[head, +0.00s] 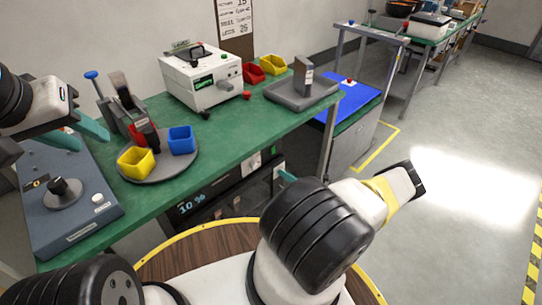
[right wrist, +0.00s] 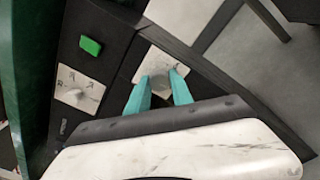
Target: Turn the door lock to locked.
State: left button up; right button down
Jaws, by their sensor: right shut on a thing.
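In the right wrist view, the door lock is a grey knob (right wrist: 160,84) on a pale plate (right wrist: 147,64) at the corner of the dark rack front. My right gripper (right wrist: 161,88) is shut on this knob, one teal finger on each side. The fingers hide part of the knob, and I cannot read its setting. In the head view a teal bit of my right gripper (head: 287,176) shows at the rack (head: 225,198) under the bench; my right arm hides the rest. My left gripper (head: 94,146) is open and empty above the bench's left end.
On the rack, a green button (right wrist: 90,46) and a second knob on a marked plate (right wrist: 75,94) are near the lock. The green bench (head: 225,128) above holds a blue-grey knob box (head: 85,215), a round tray with bins and a white instrument (head: 203,80). Open floor lies right.

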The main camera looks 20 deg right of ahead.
jog(key=shift+n, duration=0.4)
jog(key=shift+r+n+h, duration=0.1)
jog(key=shift+n+h, duration=0.4)
jog(key=shift+n, duration=7.8)
jog(key=c, duration=1.1)
grip_release()
